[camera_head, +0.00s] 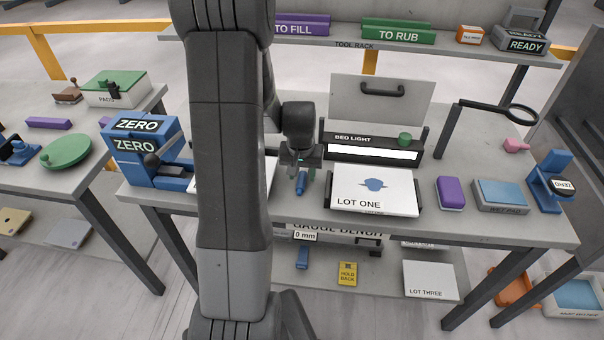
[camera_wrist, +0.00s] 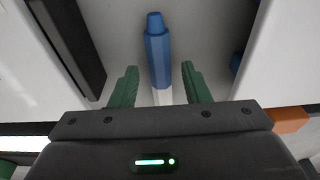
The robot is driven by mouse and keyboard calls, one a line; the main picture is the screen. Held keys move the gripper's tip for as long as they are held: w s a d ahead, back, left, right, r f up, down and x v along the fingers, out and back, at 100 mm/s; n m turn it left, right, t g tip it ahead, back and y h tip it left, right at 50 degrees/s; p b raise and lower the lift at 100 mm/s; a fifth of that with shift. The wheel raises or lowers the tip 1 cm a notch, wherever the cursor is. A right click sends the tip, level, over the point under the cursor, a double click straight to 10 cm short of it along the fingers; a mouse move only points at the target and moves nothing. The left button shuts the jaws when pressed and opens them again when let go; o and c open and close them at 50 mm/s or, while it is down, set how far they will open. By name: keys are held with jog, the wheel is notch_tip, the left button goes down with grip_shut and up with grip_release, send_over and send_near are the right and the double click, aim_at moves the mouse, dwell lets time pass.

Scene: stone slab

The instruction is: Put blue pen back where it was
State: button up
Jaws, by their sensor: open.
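The blue pen (camera_head: 301,185) is on the grey bench top, left of the white LOT ONE sheet. In the wrist view the blue pen (camera_wrist: 157,48) has its blue end pointing away from me, and a white part runs back between my fingers. My gripper (camera_head: 300,162) is right at the pen, pointing down. In the wrist view my gripper (camera_wrist: 159,78) has its two green fingers apart, one on each side of the pen, with a gap at each side. The pen's near end is hidden by the gripper body.
The LOT ONE sheet (camera_head: 347,190) lies right of the pen; the bed light (camera_head: 372,152) stands behind. A blue ZERO device (camera_head: 140,145) stands left. A purple block (camera_head: 450,193) and blue pad (camera_head: 503,194) lie further right.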

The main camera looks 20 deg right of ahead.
aim_at(302, 182)
notch_tip(302, 182, up, 11)
jog(key=s+a, duration=0.1)
jog(key=shift+s+r, duration=0.15)
jog(key=shift+s, duration=0.15)
jog(key=shift+c, duration=0.7)
jog(key=shift+d, duration=0.15)
